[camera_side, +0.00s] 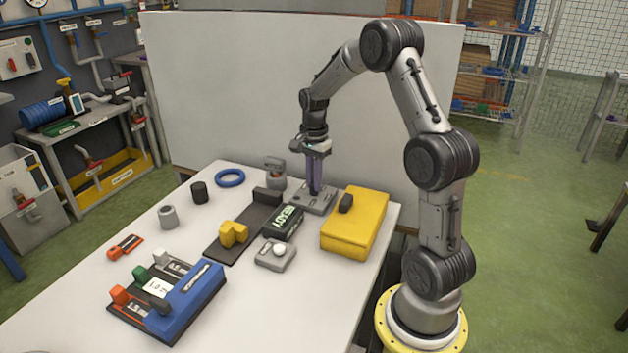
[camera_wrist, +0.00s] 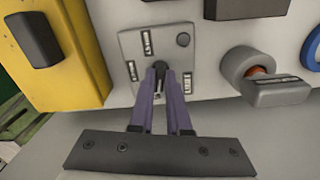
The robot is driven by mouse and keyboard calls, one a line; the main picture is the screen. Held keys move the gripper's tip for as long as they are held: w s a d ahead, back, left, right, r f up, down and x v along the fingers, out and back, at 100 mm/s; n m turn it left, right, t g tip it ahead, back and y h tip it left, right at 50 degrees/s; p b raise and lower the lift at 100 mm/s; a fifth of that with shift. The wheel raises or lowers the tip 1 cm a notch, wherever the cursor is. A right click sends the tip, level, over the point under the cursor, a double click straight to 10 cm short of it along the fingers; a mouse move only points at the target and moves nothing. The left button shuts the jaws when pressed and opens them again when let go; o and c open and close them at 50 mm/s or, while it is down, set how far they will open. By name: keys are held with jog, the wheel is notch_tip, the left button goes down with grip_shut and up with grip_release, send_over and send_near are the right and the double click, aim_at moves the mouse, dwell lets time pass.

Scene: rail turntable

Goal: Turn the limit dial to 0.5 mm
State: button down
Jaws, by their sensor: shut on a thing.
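The limit dial is a dark knob (camera_wrist: 160,70) on a grey plate (camera_wrist: 133,45) that carries several small labels around it. The labels are too small to read. My gripper (camera_wrist: 167,80) points down over the plate with its purple fingers shut on the knob. The fingers hide most of the knob, so its pointing direction cannot be told. In the side view my gripper (camera_side: 315,190) stands upright on the grey plate (camera_side: 326,205) near the table's back right.
A yellow box (camera_side: 352,232) stands close right of the plate. A black READY display (camera_side: 284,222) is in front. A grey part with an orange ring (camera_side: 274,172) stands just left. A blue ring (camera_side: 230,178) and blue fixture (camera_side: 185,302) are farther off.

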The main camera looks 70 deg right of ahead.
jog(key=shift+n, duration=1.1)
jog(key=c, duration=0.9)
grip_release()
notch_tip(320, 180, up, 14)
jog(key=shift+f, duration=0.1)
